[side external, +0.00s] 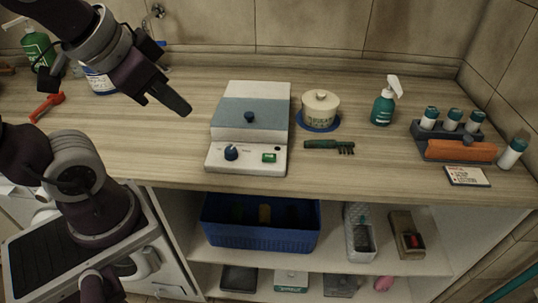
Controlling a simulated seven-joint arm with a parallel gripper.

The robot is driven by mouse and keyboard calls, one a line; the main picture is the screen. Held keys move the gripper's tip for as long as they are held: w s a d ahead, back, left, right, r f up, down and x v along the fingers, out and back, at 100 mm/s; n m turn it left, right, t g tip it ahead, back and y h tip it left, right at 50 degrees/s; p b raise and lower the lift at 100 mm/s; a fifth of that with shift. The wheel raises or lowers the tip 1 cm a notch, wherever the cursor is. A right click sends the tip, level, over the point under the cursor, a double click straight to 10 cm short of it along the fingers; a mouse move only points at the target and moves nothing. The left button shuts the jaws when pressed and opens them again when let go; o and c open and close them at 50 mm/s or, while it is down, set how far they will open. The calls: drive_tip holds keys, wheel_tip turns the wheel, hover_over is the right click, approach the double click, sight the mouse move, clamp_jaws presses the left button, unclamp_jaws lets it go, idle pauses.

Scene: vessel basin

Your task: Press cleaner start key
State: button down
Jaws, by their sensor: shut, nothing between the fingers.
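The cleaner (250,127) is a white box with a grey-blue lid and a dark lid knob, standing on the wooden counter. Its sloped front panel carries a dark blue dial (231,152) at the left and a green key (269,158) at the right. A tiny mark sits between them, too small to read. My gripper (186,109) is shut and empty. It hangs above the counter to the left of the cleaner, pointing down and right, apart from the cleaner.
A lidded pot (320,108) on a blue mat and a dark green brush (329,146) are right of the cleaner. A spray bottle (383,107) and a vial rack (447,132) stand farther right. A red tool (47,106) lies left.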

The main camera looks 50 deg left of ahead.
drive_tip(key=w+a+r+m+t+y, duration=0.1)
drive_tip(key=w+a+m+t, duration=0.15)
drive_tip(key=w, duration=0.55)
drive_tip(key=w+a+r+m+t+y, duration=0.1)
drive_tip(key=w+a+m+t, duration=0.1)
drive_tip(key=w+a+m, duration=0.35)
drive_tip(key=m+g+h, duration=0.4)
drive_tip(key=m+h, duration=0.5)
hover_over(264, 156)
wheel_tip(264, 156, down, 10)
drive_tip(key=r, duration=0.1)
drive_tip(key=shift+f, duration=0.25)
drive_tip(key=shift+f, duration=4.4)
